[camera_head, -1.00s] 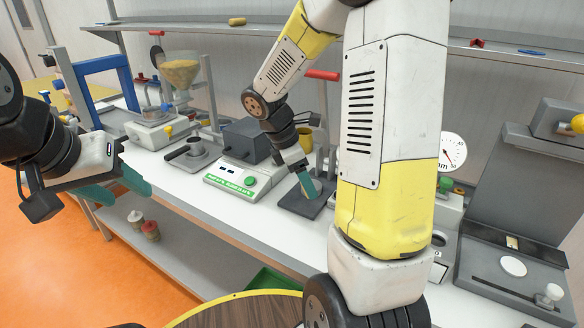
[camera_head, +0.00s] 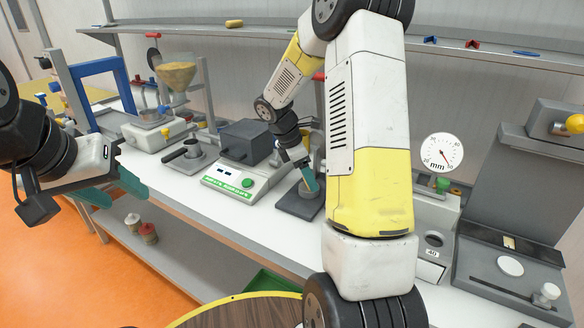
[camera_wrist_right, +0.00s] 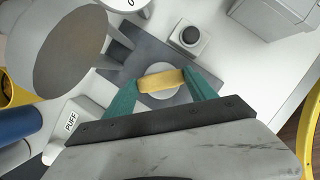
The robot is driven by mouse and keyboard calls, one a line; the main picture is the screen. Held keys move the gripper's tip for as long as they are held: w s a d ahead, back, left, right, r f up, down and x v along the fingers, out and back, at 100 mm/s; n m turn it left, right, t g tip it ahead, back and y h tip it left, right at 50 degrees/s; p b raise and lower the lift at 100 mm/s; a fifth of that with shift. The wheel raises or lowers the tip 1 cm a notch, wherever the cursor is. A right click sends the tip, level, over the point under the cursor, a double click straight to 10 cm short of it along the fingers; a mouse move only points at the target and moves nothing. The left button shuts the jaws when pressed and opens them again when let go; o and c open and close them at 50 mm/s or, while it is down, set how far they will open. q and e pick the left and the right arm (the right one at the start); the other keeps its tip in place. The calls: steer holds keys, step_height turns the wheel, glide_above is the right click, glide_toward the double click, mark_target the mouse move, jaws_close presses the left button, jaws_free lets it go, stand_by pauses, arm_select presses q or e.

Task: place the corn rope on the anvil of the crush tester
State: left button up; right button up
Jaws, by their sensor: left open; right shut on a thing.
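The corn rope, a short yellow cylinder (camera_wrist_right: 161,80), is held crosswise between the teal fingers of my right gripper (camera_wrist_right: 162,88). In the right wrist view it lies over a round grey disc, the anvil (camera_wrist_right: 166,98), on a dark base plate (camera_wrist_right: 140,48). I cannot tell whether it touches the disc. In the head view my right gripper (camera_head: 310,184) is low over the tester's dark base plate (camera_head: 290,208), and the arm hides part of the tester. My left gripper (camera_head: 115,188) is open and empty, off the bench's left front.
A grey box device with a green-labelled front (camera_head: 228,184) stands left of the plate. In the right wrist view a block with a black knob (camera_wrist_right: 188,38) and a wide grey cup (camera_wrist_right: 75,50) are close by. A dial gauge (camera_head: 440,153) stands on the right.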

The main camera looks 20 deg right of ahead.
steer(key=shift+f, duration=0.15)
steer(key=o, duration=0.9)
steer(key=v, duration=1.2)
steer(key=s+a+r+m+t+y, duration=0.3)
steer(key=s+m, duration=0.5)
steer(key=s, duration=0.3)
steer(key=s+a+r+m+t+y, duration=0.3)
steer(key=s+m, duration=0.5)
steer(key=s, duration=0.3)
steer(key=shift+s+a+r+m+y, duration=0.35)
steer(key=shift+a+r, duration=0.4)
steer(key=shift+r, duration=0.45)
